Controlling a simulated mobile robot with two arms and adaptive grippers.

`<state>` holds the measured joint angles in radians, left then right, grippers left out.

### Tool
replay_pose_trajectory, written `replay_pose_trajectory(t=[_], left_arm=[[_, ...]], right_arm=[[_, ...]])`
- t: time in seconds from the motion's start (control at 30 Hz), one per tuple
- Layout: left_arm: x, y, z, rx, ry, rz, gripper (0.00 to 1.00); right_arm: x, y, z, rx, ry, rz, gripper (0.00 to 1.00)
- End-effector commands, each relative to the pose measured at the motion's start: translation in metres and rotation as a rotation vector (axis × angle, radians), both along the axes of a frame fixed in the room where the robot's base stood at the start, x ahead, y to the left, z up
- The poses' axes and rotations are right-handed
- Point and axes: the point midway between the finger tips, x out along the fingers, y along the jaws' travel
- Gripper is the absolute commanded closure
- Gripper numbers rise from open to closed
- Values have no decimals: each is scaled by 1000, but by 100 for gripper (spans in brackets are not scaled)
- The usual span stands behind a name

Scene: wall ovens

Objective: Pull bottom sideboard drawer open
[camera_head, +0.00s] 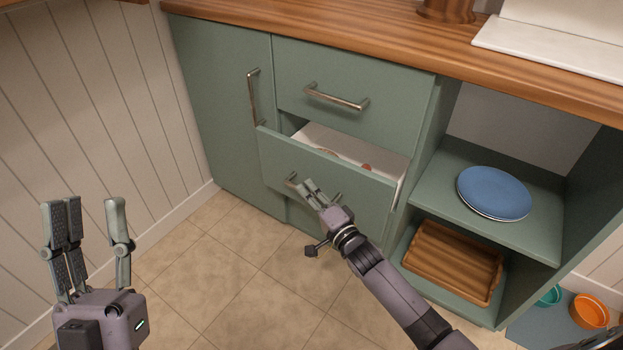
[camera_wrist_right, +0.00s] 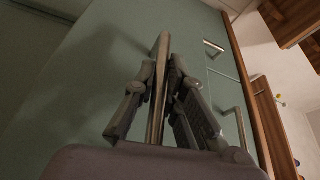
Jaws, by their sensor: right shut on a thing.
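The green sideboard's bottom drawer (camera_head: 362,196) stands partly pulled out, and its light interior shows behind the front's top edge. Its metal handle (camera_head: 290,179) runs across the front and is partly hidden by my right gripper (camera_head: 309,188). That gripper is shut on the handle. In the right wrist view the handle (camera_wrist_right: 163,65) passes between the fingers of the right gripper (camera_wrist_right: 165,75). My left gripper (camera_head: 91,205) is open and empty at the lower left, with its fingers pointing up, away from the sideboard.
The upper drawer (camera_head: 390,120) and the tall door (camera_head: 222,130) are closed. Open shelves on the right hold a blue plate (camera_head: 494,192) and a wooden tray (camera_head: 453,261). Bowls (camera_head: 589,310) stand on a floor mat at the lower right. The tiled floor in front is clear.

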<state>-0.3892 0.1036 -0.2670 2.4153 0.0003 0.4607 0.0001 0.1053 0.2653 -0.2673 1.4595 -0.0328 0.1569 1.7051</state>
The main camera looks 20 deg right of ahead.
Motion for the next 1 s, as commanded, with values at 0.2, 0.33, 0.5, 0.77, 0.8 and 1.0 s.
replay_pose_trajectory(t=[0.2, 0.33, 0.5, 0.77, 0.8, 1.0], left_arm=[[45, -5, -44, 103, 351, 19, 60], [60, -5, -77, 157, 546, 29, 60], [68, 0, -123, 222, 791, 43, 60], [58, 11, -183, 302, 1109, 59, 60], [55, 13, -191, 311, 1149, 61, 60], [40, 20, -219, 348, 1306, 67, 60]], right_arm=[[-20, 23, 1, 4, 6, -1, 100], [-31, 37, 1, 3, 5, 0, 100], [-47, 57, 0, 3, 7, 0, 100], [-69, 86, 0, 1, 6, 0, 100], [-72, 90, 0, 2, 6, 0, 100], [-84, 105, -1, 1, 6, 0, 100]])
